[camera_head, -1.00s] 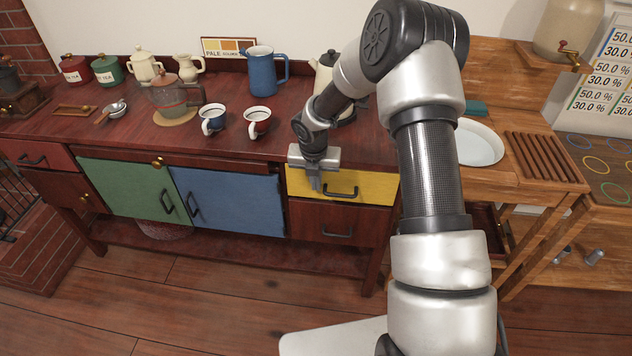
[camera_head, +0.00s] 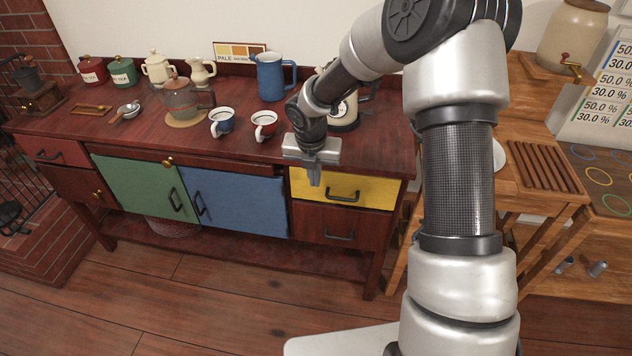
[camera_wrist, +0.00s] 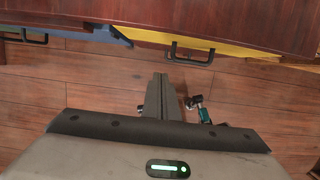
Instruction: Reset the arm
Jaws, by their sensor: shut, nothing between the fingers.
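My gripper (camera_head: 315,176) is shut and empty. In the head view it hangs pointing down in front of the yellow drawer (camera_head: 372,192), near the drawer's upper left part and left of its black handle. My arm bends over from the right side of the view. In the wrist view the closed fingers of my gripper (camera_wrist: 160,98) point toward the wooden floor (camera_wrist: 80,85). The yellow drawer front (camera_wrist: 235,48) and its black handle (camera_wrist: 190,53) lie just beyond the fingertips. I cannot tell whether the fingers touch the drawer front.
The dark red sideboard (camera_head: 75,120) carries a blue jug (camera_head: 270,78), two mugs, a glass teapot (camera_head: 180,98) and several pots. A wooden side table with a slatted rack (camera_head: 543,166) stands right. Floor in front is clear.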

